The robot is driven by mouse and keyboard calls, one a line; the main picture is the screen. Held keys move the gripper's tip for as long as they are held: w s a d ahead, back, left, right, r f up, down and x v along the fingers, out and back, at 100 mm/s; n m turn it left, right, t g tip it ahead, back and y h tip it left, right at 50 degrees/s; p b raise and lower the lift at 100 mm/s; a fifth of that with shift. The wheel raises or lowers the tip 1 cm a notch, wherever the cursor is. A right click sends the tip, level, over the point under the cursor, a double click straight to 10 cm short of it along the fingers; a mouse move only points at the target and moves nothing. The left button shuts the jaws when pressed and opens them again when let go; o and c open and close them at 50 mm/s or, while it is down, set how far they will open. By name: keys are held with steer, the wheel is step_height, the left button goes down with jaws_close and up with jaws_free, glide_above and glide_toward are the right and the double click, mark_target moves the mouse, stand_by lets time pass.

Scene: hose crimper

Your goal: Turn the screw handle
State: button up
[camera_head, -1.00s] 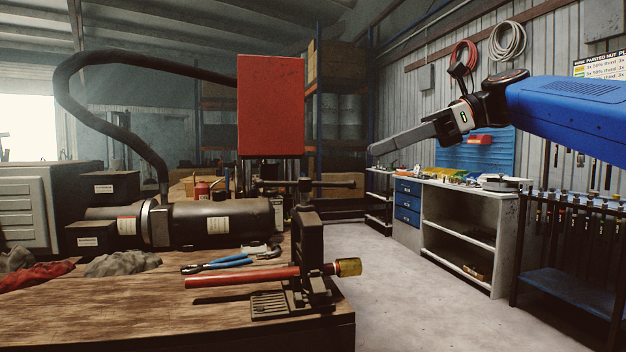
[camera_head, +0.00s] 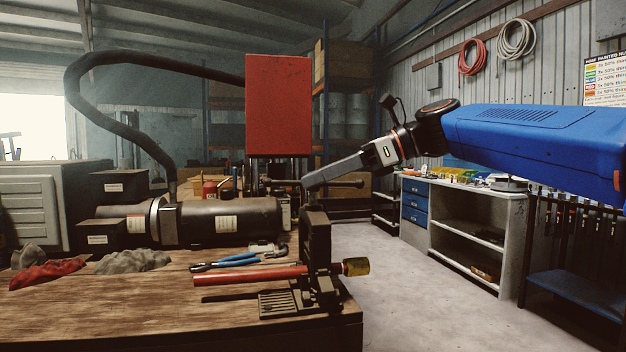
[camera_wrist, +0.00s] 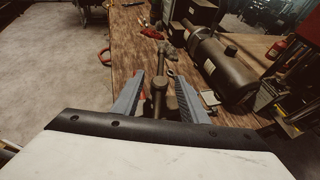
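The dark hose crimper (camera_head: 316,240) stands upright on the front right of the wooden bench. Its screw handle (camera_head: 345,184) is a dark horizontal bar across the top of the screw. A red hose (camera_head: 250,275) with a brass end fitting (camera_head: 356,266) lies through the crimper. My gripper (camera_head: 312,184) reaches in from the right, its tips at the top of the crimper beside the handle. In the wrist view my gripper (camera_wrist: 160,92) is open, with the dark screw top (camera_wrist: 158,88) between its two fingers. I see gaps on both sides, and contact is not visible.
The wooden bench (camera_head: 100,310) also bears blue-handled pliers (camera_head: 228,261), a large black cylinder (camera_head: 250,220), and red (camera_head: 45,274) and grey (camera_head: 133,262) cloths. A red panel (camera_head: 279,105) rises behind the crimper. The floor right of the bench is clear.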

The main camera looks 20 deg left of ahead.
steer(key=shift+x, duration=0.8)
steer(key=shift+c, duration=0.4)
jaws_close()
